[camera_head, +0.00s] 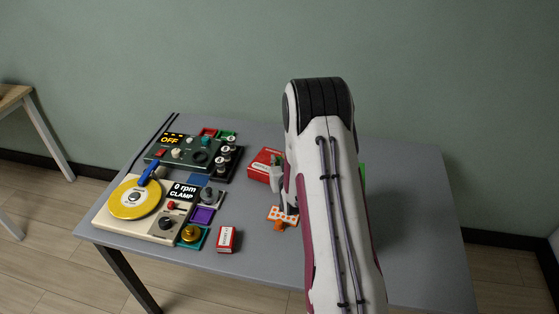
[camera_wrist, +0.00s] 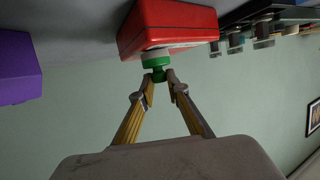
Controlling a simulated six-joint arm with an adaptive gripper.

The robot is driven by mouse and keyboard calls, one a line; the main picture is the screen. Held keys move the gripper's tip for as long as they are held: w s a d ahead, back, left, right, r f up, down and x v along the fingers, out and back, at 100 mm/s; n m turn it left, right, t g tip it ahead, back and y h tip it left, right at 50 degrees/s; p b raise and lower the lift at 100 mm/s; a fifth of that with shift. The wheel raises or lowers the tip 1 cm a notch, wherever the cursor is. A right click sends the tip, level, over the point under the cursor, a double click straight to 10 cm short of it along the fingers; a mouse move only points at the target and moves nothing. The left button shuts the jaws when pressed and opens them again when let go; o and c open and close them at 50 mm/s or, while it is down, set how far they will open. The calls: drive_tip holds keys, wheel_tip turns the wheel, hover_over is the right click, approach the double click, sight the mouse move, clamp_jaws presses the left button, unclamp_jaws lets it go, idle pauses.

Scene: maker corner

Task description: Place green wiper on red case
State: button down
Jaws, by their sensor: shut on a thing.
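The red case (camera_head: 264,163) lies on the grey table, right of the dark control box. In the wrist view the case (camera_wrist: 165,22) is close ahead at the top of the picture. My gripper (camera_wrist: 159,75) is shut on the green wiper (camera_wrist: 156,60), a small green piece with a white band. The wiper overlaps the near side of the case in that view; I cannot tell whether they touch. In the head view my gripper (camera_head: 277,178) is beside the case, partly behind my arm, and the wiper is not visible there.
A turntable device (camera_head: 110,218) with a yellow disc and a dark control box (camera_head: 168,150) fill the left. A small red-and-white box (camera_head: 226,240) and an orange dotted item (camera_head: 279,222) lie in front. A green thing (camera_head: 363,173) is mostly hidden behind my arm. The table's right side is clear.

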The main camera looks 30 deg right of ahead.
drive_tip(key=c, duration=2)
unclamp_jaws()
drive_tip(key=shift+f, duration=0.1)
drive_tip(key=shift+o, duration=0.2)
drive_tip(key=v, duration=1.2)
drive_tip(key=shift+w+a, duration=0.1)
